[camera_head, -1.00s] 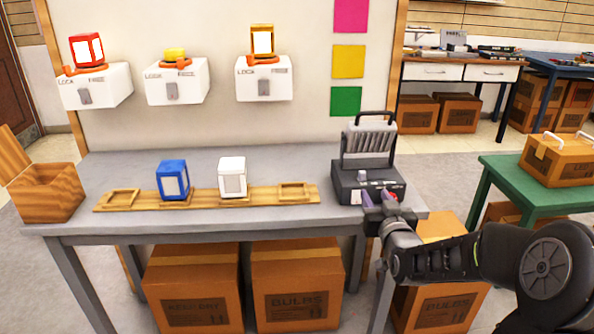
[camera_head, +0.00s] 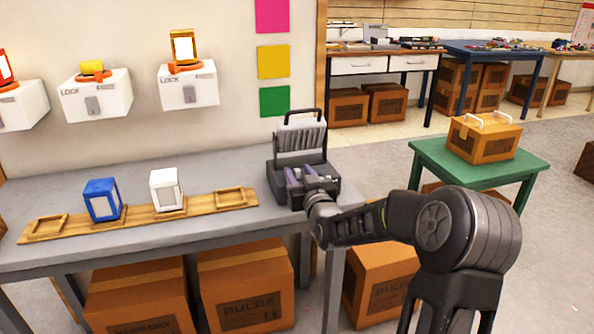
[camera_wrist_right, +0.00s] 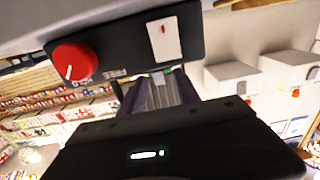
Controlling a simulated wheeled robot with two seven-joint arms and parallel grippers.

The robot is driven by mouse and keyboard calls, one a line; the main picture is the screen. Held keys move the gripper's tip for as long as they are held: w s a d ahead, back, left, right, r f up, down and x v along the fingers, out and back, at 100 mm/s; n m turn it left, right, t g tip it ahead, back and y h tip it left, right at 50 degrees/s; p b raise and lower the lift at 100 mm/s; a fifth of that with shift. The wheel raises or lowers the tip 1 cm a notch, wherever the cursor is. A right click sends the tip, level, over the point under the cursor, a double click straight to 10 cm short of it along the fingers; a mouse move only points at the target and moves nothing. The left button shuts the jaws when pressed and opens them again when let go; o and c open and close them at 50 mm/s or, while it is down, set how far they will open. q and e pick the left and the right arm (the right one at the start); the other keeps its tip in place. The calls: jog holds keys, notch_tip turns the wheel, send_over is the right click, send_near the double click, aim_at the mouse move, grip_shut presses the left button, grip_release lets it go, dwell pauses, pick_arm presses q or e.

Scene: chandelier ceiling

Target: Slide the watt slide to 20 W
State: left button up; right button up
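The black device with a ribbed grey top and a handle (camera_head: 302,143) stands at the right end of the grey table. In the right wrist view, its dark front panel (camera_wrist_right: 130,45) shows a red round knob (camera_wrist_right: 75,62) and a white plate with a red mark (camera_wrist_right: 166,38). My right gripper (camera_head: 308,178) is at the device's front, its purplish fingers pointing at the panel. In the wrist view its fingers (camera_wrist_right: 163,85) are close together at the panel's lower edge. The watt slide is not clearly visible; the fingers may cover it. My left gripper is out of view.
A wooden rack (camera_head: 140,215) holds a blue lamp block (camera_head: 102,199) and a white one (camera_head: 167,189). White wall boxes (camera_head: 97,96) hang behind. A green side table (camera_head: 478,167) with a wooden case (camera_head: 484,138) stands right. Cardboard boxes (camera_head: 245,288) sit below.

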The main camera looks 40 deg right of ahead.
jog(key=shift+x, duration=0.85)
jog(key=shift+c, duration=0.6)
grip_shut()
